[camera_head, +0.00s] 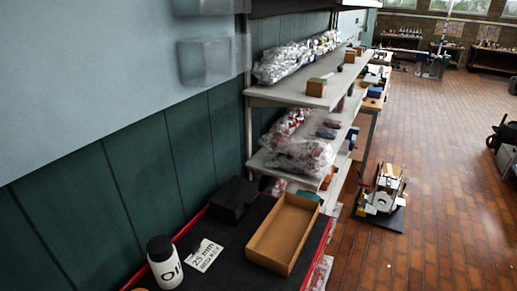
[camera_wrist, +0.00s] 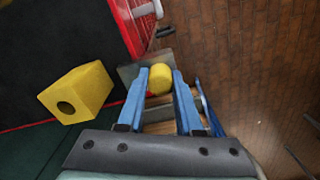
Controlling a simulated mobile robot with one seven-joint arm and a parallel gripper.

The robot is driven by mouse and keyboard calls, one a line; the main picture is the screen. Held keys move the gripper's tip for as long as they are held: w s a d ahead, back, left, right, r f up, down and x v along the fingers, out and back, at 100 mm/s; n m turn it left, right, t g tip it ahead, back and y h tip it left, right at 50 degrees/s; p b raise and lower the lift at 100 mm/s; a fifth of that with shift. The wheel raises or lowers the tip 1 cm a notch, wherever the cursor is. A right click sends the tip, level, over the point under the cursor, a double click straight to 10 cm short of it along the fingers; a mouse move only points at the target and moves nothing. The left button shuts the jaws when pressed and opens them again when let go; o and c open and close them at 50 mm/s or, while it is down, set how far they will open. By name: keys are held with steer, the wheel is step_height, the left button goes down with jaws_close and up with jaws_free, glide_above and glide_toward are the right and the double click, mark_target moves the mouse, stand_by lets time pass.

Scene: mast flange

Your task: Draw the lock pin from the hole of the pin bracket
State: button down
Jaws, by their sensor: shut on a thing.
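In the wrist view my gripper (camera_wrist: 160,76) has two blue fingers shut on a yellow rounded piece, the lock pin (camera_wrist: 160,80). Only its rounded yellow part shows between the fingertips; the rest is hidden. A yellow block with a dark round hole, which looks like the pin bracket (camera_wrist: 88,88), is to the left of the fingers. The hole facing me looks empty, and the held pin is apart from the block in the picture. Neither the gripper, the pin nor the bracket shows in the head view.
In the head view a black-topped surface with a red edge holds a white oil bottle (camera_head: 164,262), a card (camera_head: 206,255), a black box (camera_head: 234,199) and an open cardboard tray (camera_head: 284,232). A loaded shelf (camera_head: 318,95) stands behind. Brick floor (camera_head: 440,200) is open at right.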

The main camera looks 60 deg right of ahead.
steer(key=shift+r, duration=0.2)
steer(key=shift+r+p, duration=3.45)
steer(key=shift+p, duration=0.35)
steer(key=shift+r, duration=1.15)
steer(key=shift+s, duration=0.15)
